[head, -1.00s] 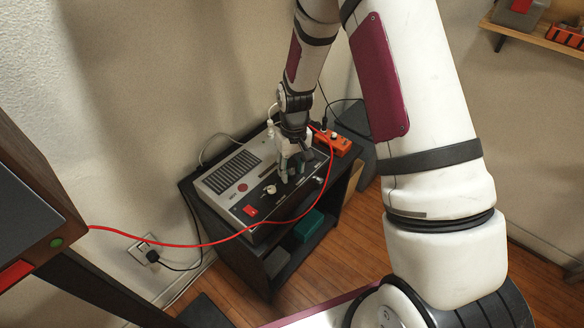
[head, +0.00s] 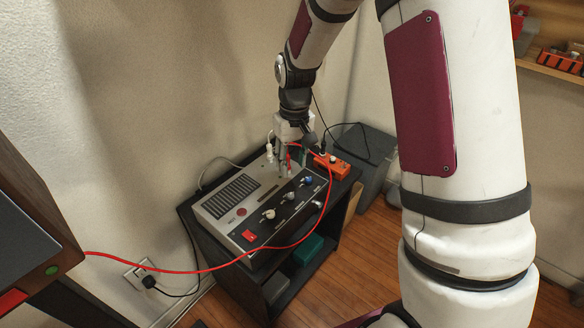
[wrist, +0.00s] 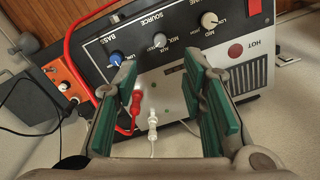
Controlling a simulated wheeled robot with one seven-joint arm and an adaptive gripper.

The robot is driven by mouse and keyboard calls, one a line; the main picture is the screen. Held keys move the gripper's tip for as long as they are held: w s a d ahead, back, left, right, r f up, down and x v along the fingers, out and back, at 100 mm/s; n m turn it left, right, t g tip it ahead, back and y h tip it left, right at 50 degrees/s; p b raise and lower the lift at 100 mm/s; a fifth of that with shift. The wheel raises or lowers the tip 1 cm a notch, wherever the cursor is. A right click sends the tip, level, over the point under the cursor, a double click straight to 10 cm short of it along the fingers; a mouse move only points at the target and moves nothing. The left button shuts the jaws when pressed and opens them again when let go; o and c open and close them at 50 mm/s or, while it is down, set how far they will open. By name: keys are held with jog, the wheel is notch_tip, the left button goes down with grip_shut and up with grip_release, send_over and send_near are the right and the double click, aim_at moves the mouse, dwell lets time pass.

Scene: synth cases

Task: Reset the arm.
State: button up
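My gripper (head: 288,165) hangs above the far end of the grey sound unit (head: 232,208), clear of its knobs. In the wrist view my gripper (wrist: 162,64) is open, its green-padded fingers well apart with nothing held. Beyond and between them are a red plug (wrist: 135,104) and a white plug (wrist: 153,122) at the unit's edge. A blue knob (wrist: 116,58), a grey knob (wrist: 160,40) and a white knob (wrist: 209,20) show on the panel. My arm comes down from the top of the head view.
The unit stands on a black cart (head: 232,276) against the wall. An orange box (head: 335,164) sits beside it. Bare wooden floor (head: 350,262) lies at right.

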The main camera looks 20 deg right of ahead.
dwell(0.4)
jog(key=s+r+t+p, duration=0.1)
jog(key=s+r+p, duration=0.35)
jog(key=r, duration=0.85)
jog(key=s+r+t+p, duration=0.1)
jog(key=s+r+p, duration=0.1)
jog(key=s+r, duration=0.4)
jog(key=s+r+m+t+p, duration=0.1)
jog(key=s+r, duration=0.5)
jog(key=s, duration=0.7)
jog(key=s+r+t+p, duration=0.1)
jog(key=s+r+p, duration=0.1)
jog(key=s+r, duration=0.4)
jog(key=s, duration=0.3)
jog(key=shift+s+a+r+m+p, duration=0.15)
jog(key=shift+m+p, duration=0.15)
